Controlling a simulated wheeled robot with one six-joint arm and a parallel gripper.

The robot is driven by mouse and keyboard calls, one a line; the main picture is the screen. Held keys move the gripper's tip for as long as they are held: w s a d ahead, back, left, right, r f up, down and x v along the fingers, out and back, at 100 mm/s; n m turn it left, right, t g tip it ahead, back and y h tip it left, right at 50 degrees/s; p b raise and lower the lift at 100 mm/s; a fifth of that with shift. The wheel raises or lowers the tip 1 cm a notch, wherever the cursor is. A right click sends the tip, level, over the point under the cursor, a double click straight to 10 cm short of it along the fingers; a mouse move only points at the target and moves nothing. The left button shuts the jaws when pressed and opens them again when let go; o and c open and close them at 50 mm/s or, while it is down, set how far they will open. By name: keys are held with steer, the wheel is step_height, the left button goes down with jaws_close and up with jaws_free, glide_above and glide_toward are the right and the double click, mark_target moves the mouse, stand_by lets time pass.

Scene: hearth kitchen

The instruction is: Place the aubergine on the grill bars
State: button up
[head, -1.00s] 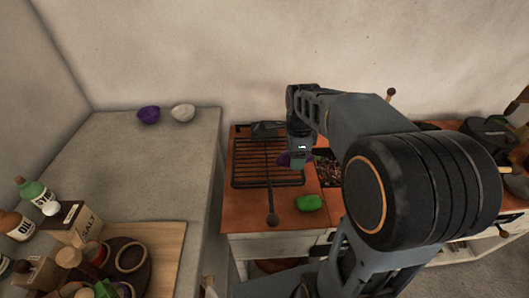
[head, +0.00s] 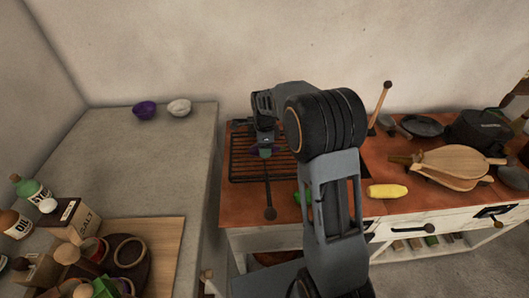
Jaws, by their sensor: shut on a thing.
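My gripper (head: 265,142) is shut on the aubergine, over the black grill bars (head: 240,172) on the terracotta hearth top. Only a little of the purple aubergine (head: 254,153) and a green patch show below the gripper. The jaws hide the rest. I cannot tell whether the aubergine touches the bars or is held just above them. A long dark handle with a round knob runs from the bars toward the front edge.
A green vegetable (head: 301,197) lies right of the handle, partly behind my arm. A yellow corn-like item (head: 387,191), bellows (head: 455,165) and a dark pot (head: 476,130) stand further right.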

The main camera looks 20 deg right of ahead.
steer(key=shift+f, duration=1.6)
steer(key=shift+f, duration=0.1)
steer(key=o, duration=1)
steer(key=shift+c, duration=0.2)
step_height(320, 180, up, 11)
steer(key=shift+w+r+p, duration=0.1)
steer(key=shift+r+p, duration=0.1)
steer(key=shift+p, duration=0.2)
steer(key=s+r+n+t, duration=0.1)
steer(key=s+n+t, duration=0.2)
steer(key=s+n, duration=1.7)
steer(key=s, duration=0.2)
steer(key=shift+s+d+r, duration=0.2)
steer(key=shift+s, duration=0.15)
steer(key=shift+r, duration=0.1)
